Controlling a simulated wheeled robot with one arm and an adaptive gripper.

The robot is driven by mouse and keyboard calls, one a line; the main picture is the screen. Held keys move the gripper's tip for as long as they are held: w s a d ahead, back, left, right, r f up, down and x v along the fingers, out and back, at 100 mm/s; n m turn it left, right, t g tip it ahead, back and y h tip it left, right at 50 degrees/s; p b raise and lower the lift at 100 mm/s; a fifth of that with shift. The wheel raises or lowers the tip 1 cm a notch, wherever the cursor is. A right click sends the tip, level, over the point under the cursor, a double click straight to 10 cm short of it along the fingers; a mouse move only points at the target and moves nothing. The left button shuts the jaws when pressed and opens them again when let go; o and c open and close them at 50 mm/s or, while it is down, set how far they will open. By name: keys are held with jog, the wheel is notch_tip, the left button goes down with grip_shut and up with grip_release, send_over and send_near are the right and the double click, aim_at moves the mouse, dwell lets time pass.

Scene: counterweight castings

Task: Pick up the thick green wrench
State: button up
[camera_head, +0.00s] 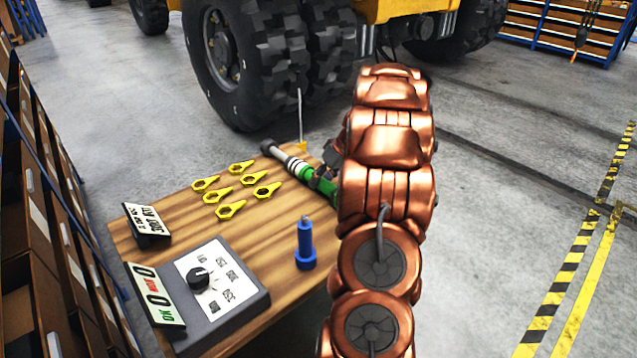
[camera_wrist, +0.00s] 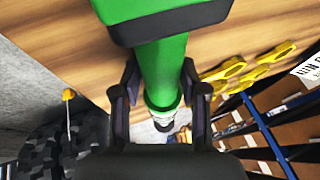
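The thick green wrench (camera_head: 304,170) has a green shaft and a silver and dark end with pale bands. It lies along the far right edge of the wooden table, and its near part is hidden behind my arm. In the wrist view its green shaft (camera_wrist: 162,68) runs between my fingers, with a wide dark-edged green block at the top. My gripper (camera_wrist: 161,82) has one finger on each side of the shaft, both appearing to press against it. In the head view my gripper (camera_head: 325,178) is partly hidden by my arm. I cannot tell whether the wrench is clear of the table.
The wooden table (camera_head: 175,215) carries several yellow wrenches (camera_head: 230,208), a blue cylinder tool (camera_head: 305,245), a grey dial box (camera_head: 215,290) and two display signs (camera_head: 148,222). A shelf rack (camera_head: 45,220) stands at left. A big-tyred vehicle (camera_head: 245,60) stands behind. Floor at right is clear.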

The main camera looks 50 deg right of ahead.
grip_shut()
jog(key=shift+r+p, duration=0.25)
jog(key=shift+p, duration=0.15)
jog(key=shift+r+p, duration=0.15)
jog(key=shift+p, duration=0.15)
jog(key=shift+d+r+b, duration=0.1)
jog(key=shift+r+b, duration=0.05)
jog(key=shift+b, duration=0.25)
notch_tip(320, 180, up, 3)
jog(key=shift+f+b, duration=0.1)
jog(key=shift+b, duration=0.4)
jog(key=s+b, duration=0.1)
jog(key=s, duration=0.4)
jog(key=s+a+r+b, duration=0.1)
jog(key=s, duration=0.4)
jog(key=s+a+b, duration=0.1)
jog(key=s+b, duration=0.1)
jog(key=s, duration=0.4)
jog(key=shift+r, duration=0.35)
